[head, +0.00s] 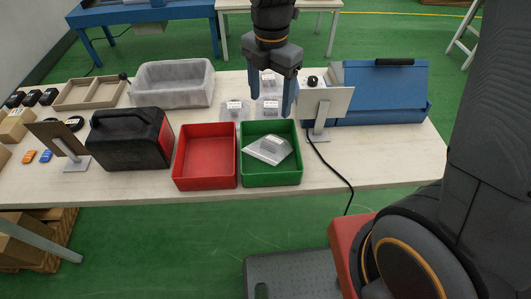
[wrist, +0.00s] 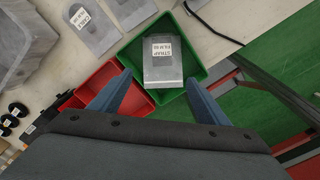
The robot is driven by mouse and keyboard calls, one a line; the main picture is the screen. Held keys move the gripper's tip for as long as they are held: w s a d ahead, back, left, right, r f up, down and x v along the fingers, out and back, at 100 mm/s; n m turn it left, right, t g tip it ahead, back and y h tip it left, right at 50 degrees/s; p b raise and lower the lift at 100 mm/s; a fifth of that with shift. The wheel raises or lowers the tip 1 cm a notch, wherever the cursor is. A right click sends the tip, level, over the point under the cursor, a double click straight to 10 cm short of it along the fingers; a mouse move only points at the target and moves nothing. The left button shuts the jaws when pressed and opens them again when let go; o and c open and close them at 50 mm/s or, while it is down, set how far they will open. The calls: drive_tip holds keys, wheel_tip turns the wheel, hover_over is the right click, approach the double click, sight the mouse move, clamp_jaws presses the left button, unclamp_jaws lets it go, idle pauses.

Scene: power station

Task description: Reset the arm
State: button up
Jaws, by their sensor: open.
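My gripper (head: 270,92) hangs above the table, over the back of the green bin (head: 271,180), with its two blue fingers apart. It is open and empty. In the wrist view my gripper (wrist: 152,100) shows its spread fingers at either side of the green bin (wrist: 186,62). A clear bag with a white label (head: 268,149) lies inside the green bin; its label reads "STRAP" in the wrist view (wrist: 162,68). The fingers look apart from the bag.
A red bin (head: 206,160) stands beside the green one, with a black case (head: 130,138) to its left. Several labelled bags (head: 236,110) lie behind. A panel on a stand (head: 324,101) and a blue box (head: 383,92) stand right. A grey tub (head: 172,83) is behind left.

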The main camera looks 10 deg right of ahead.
drive_tip(key=shift+r, duration=0.65)
drive_tip(key=s+d+f+m, duration=0.1)
drive_tip(key=d+m, duration=0.3)
drive_tip(key=m, duration=0.5)
drive_tip(key=s+d+f+m+t+b, duration=0.1)
drive_tip(key=s+d+m, duration=0.3)
drive_tip(key=m, duration=0.4)
drive_tip(key=s+d+f+m, duration=0.1)
drive_tip(key=d+m, duration=0.3)
drive_tip(key=m, duration=0.5)
drive_tip(key=shift+s+d+m, duration=0.3)
drive_tip(key=shift+s+d, duration=0.05)
drive_tip(key=shift+s, duration=0.4)
drive_tip(key=shift+d+f, duration=0.1)
